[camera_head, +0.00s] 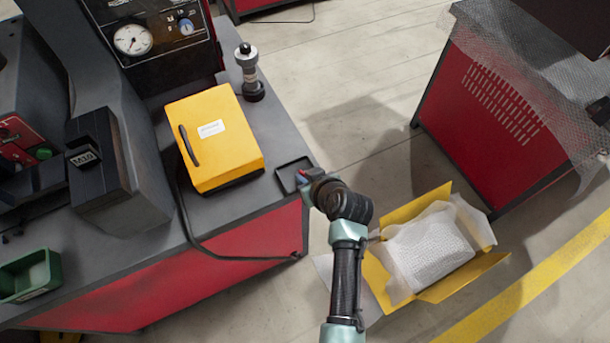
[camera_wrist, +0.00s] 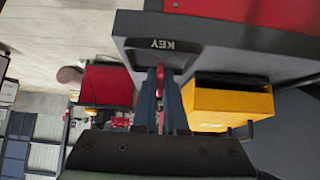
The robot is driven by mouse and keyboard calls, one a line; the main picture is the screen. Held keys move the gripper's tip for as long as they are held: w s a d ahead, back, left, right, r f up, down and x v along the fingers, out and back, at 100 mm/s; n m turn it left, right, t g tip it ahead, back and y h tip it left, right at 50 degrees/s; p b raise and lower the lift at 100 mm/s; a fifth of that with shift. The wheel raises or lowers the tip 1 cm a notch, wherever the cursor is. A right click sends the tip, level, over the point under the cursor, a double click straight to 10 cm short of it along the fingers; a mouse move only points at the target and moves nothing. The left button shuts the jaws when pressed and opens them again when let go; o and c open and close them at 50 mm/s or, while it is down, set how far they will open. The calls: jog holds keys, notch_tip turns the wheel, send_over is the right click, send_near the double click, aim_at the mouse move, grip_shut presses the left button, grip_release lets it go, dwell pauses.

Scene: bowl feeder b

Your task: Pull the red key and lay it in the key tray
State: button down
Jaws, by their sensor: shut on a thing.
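My gripper (camera_head: 307,178) is at the right edge of the small dark key tray (camera_head: 283,184), which sits at the bench corner. In the wrist view, the two blue fingers of my gripper (camera_wrist: 160,80) are shut on the red key (camera_wrist: 160,88). The key tray, marked KEY (camera_wrist: 160,45), shows just past the fingertips in that view. In the head view only a small bit of red shows at the fingers. I cannot tell whether the key touches the tray or is held above it.
A yellow box (camera_head: 220,150) stands on the bench left of the tray, with a grey cylindrical fitting (camera_head: 250,80) behind it. A black cable (camera_head: 225,257) hangs over the bench front. An open carton (camera_head: 432,250) with wrapping lies on the floor at right.

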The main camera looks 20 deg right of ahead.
jog(key=shift+f+b, duration=0.45)
jog(key=shift+f, duration=0.15)
jog(key=c, duration=0.9)
grip_release()
jog(key=shift+r, duration=0.1)
jog(key=shift+s+r, duration=0.1)
jog(key=v, duration=1.2)
jog(key=shift+s+r, duration=0.2)
jog(key=shift+r, duration=0.05)
